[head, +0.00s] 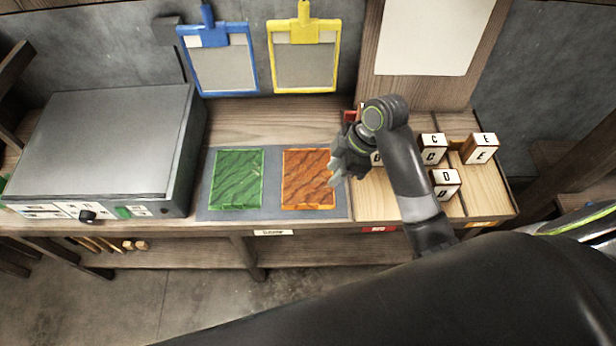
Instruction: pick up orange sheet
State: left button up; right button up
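An orange sheet (307,181) with a wavy grain lies flat on a grey mat (273,208) at the middle of the workbench. A green sheet (236,180) lies on the same mat to its left. My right gripper (335,172) is at the right edge of the orange sheet, with its fingers pointing left and down. It seems to be above the sheet's edge; I cannot tell whether it touches. The gap between its fingers is not clear from this angle. My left gripper is not in view.
A grey machine box (108,140) stands on the left. Blue (219,62) and yellow (304,58) frames hang on the wall behind. Several lettered blocks (445,183) stand on the right. A white panel (428,35) is on the wooden board. My arm crosses the bench's right side.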

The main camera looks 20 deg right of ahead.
jog(key=p, duration=0.2)
send_over(313, 200)
jog(key=s, duration=0.3)
notch_tip(313, 200, down, 10)
jog(key=shift+w+f, duration=0.1)
jog(key=shift+w, duration=0.05)
jog(key=shift+d+p+x, duration=0.1)
jog(key=shift+p+x, duration=0.15)
jog(key=shift+x, duration=0.65)
jog(key=shift+d+p+x, duration=0.15)
jog(key=shift+p+x, duration=0.05)
jog(key=shift+x, duration=1.7)
jog(key=shift+d, duration=0.1)
jog(key=shift+c, duration=0.4)
grip_shut()
